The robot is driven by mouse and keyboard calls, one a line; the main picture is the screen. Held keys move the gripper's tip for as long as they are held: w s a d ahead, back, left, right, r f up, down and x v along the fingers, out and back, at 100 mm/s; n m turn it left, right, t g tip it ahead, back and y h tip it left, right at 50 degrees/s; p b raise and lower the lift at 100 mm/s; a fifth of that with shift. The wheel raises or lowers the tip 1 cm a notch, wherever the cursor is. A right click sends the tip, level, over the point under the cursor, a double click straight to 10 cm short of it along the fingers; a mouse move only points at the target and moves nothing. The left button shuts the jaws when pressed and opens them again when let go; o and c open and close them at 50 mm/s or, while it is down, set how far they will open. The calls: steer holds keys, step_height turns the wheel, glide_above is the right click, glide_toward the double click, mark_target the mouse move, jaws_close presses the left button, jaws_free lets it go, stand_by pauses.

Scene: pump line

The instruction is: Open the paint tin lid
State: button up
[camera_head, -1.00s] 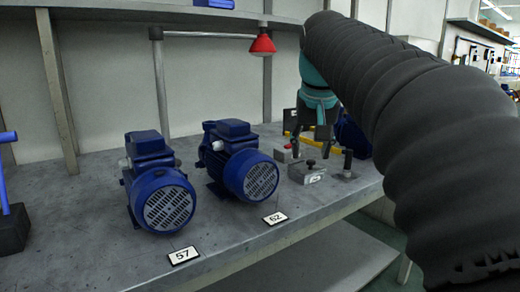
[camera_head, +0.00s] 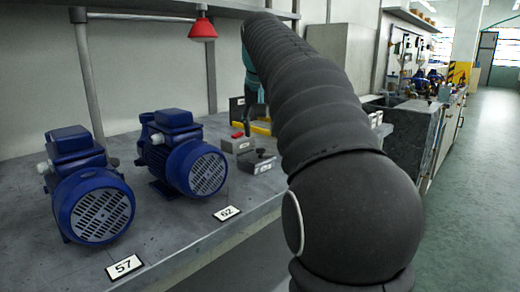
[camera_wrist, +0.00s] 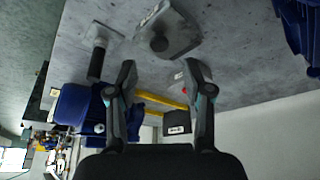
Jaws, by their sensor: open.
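I cannot make out a paint tin or its lid in either view. My gripper (camera_wrist: 162,78) is open and empty in the wrist view, its two dark fingers spread apart above the grey bench. In the head view my own dark, ribbed arm hides most of the gripper, and only a bit of teal and dark finger shows at its far end.
Blue pumps stand on the bench (camera_head: 160,235) behind cards 57 (camera_head: 124,267) and 62 (camera_head: 227,213). A metal block with a black knob (camera_wrist: 160,43), a black post (camera_wrist: 97,62) and a yellow frame (camera_wrist: 160,101) are near my gripper. Open floor (camera_head: 470,210) lies right.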

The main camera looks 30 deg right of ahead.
mark_target(260, 149)
steer(key=b+x, duration=0.1)
steer(key=x, duration=0.4)
steer(key=shift+w+d+f, duration=0.1)
steer(key=shift+f, duration=0.3)
jaws_close()
